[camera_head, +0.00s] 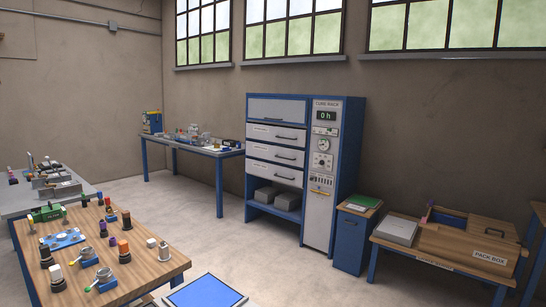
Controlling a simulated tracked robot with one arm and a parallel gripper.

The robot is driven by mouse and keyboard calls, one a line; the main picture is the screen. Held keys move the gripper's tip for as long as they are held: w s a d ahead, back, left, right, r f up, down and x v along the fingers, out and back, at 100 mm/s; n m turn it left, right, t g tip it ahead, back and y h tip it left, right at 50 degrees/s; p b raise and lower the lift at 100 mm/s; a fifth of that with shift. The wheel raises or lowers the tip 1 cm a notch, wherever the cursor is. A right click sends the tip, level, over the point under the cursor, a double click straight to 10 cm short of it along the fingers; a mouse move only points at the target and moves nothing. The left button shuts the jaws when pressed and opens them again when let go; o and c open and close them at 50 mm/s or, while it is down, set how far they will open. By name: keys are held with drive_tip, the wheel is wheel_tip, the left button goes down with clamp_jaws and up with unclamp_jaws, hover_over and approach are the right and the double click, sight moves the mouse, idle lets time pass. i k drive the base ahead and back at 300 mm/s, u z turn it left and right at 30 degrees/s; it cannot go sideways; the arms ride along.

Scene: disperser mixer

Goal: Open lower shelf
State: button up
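The cure rack (350,165), a blue-framed cabinet, stands against the back wall right of centre. It has a plain grey top panel (277,109) and three white drawer-like shelf fronts with dark bar handles. The lowest shelf front (262,170) sits flush with the others and looks shut. The middle shelf front (262,150) and upper shelf front (260,131) also look shut. Below them is an open bay with two grey blocks (265,195). The rack is across the room. My gripper is not in view.
A wooden table (165,262) with bottles and fittings stands at lower left. A blue-topped item (205,292) is at the bottom edge. A blue cabinet (352,238) and a bench with a pack box (470,243) stand right of the rack. Floor before the rack is clear.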

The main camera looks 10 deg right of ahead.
sight(296, 158)
drive_tip(key=z, duration=1.75)
drive_tip(key=i, duration=4.25)
drive_tip(key=u, duration=1.7)
